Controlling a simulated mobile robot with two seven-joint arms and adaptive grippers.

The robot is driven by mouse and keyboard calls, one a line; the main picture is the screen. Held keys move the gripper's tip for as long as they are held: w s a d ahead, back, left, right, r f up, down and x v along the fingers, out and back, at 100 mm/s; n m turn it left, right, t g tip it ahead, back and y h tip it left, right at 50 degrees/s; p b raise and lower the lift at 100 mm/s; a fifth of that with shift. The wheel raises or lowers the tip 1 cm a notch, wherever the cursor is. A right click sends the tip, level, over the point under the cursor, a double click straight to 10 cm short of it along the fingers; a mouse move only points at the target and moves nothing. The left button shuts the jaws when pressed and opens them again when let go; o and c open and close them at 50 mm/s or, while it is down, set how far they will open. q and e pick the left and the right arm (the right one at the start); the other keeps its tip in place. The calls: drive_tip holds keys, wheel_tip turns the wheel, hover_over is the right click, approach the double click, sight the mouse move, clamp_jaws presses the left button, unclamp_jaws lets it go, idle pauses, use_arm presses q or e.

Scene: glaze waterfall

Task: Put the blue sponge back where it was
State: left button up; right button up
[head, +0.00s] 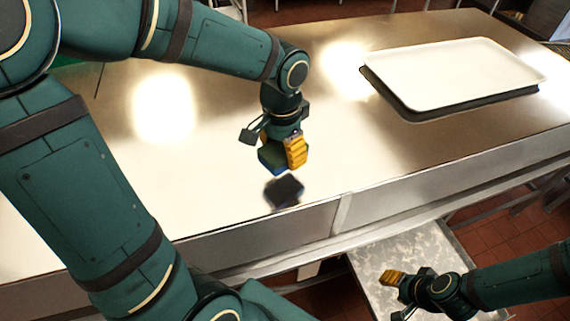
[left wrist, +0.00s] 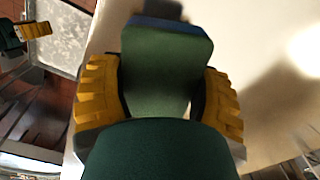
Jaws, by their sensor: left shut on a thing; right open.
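The sponge (left wrist: 167,58) shows a dark green face with a blue edge in the left wrist view. My left gripper (head: 284,155) is shut on it, with one yellow finger on each side. In the head view the sponge (head: 270,156) is partly hidden by the yellow finger. It is held above the steel counter (head: 220,130), near its front edge, with a dark shadow or reflection below it. My right gripper (head: 397,282) is open and empty, low at the bottom right in front of the counter; it also shows in the left wrist view (left wrist: 30,32).
A white tray (head: 450,70) lies on a dark base at the right of the counter. A mottled grey surface (head: 425,262) is lower, in front of the counter by my right gripper. The counter around the sponge is clear.

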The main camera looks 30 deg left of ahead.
sight(283, 147)
use_arm(q)
drive_tip(key=shift+f, duration=2.85)
drive_tip(key=shift+b, duration=0.3)
drive_tip(key=shift+f, duration=0.2)
drive_tip(key=o, duration=1.1)
drive_tip(key=shift+c, duration=0.2)
drive_tip(key=shift+r, duration=0.1)
drive_tip(key=shift+r, duration=0.2)
wheel_tip(283, 147, up, 12)
drive_tip(key=shift+p, duration=0.75)
